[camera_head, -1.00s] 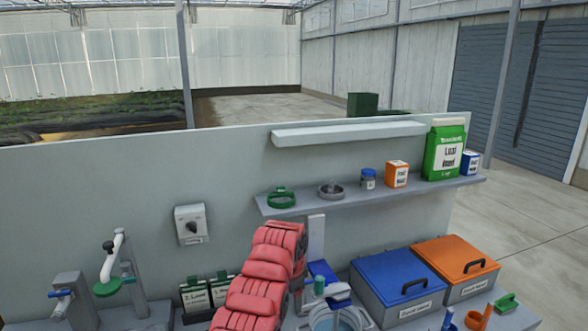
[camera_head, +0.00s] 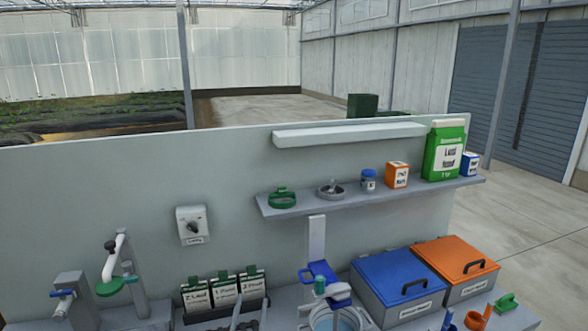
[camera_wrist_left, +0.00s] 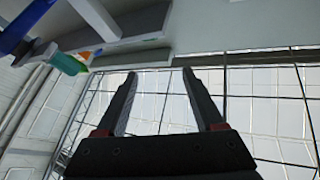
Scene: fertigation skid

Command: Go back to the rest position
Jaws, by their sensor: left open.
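My left gripper (camera_head: 249,318) shows only as dark fingertips at the bottom edge of the head view, in front of the seed or sample packets. In the left wrist view my left gripper (camera_wrist_left: 160,95) is open and empty, its two dark fingers spread apart. The fingers point toward the roof frame, with nothing between them. My right gripper is in neither view.
A bench holds a blue-lidded box (camera_head: 396,275), an orange-lidded box (camera_head: 455,262), a clear container (camera_head: 337,318) and labelled packets (camera_head: 224,289). A wall shelf (camera_head: 410,192) carries bottles and cartons. A white pipe fitting (camera_head: 113,258) stands at left.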

